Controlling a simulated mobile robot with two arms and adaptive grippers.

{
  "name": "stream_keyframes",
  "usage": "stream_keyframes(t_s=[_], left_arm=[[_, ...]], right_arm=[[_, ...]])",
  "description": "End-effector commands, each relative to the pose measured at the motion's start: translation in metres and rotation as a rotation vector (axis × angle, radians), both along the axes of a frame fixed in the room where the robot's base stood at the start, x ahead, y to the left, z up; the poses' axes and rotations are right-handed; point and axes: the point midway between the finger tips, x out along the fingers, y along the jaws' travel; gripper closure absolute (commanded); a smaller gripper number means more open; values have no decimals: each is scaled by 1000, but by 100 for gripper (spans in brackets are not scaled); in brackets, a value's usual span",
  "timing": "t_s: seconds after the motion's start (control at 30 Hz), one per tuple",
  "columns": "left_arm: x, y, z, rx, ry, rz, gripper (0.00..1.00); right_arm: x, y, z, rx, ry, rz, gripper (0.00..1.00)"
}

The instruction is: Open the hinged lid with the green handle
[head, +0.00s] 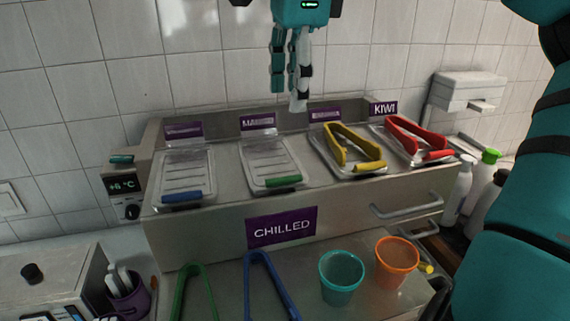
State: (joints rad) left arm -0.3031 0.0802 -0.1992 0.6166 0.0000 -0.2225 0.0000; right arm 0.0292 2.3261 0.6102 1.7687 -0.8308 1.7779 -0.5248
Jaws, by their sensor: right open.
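The hinged lid (268,157) with the green handle (284,181) is the second from the left on the steel chilled counter. It is clear, lies flat over its compartment and looks closed, with the green handle at its front edge. My right gripper (289,95) hangs with its fingers pointing down, open and empty, above and behind this lid, a little to its right. It does not appear to touch the lid or handle. My left gripper is not in view.
A lid with a blue handle (182,197) is left of it. Yellow tongs (352,150) and red tongs (415,140) lie to the right. In front are green tongs (181,294), blue tongs (268,284), a teal cup (341,279) and an orange cup (396,264).

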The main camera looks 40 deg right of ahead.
Motion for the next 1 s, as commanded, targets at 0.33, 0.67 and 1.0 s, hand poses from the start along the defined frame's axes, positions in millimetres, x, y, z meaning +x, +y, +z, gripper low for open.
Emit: stream_keyframes(t_s=[0.33,0.67,1.0], left_arm=[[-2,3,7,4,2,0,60],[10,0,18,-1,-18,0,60],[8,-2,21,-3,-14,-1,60]], right_arm=[[11,-7,-69,2,6,3,58],[22,-12,-134,3,4,1,58],[27,-16,-161,1,-1,-2,58]])
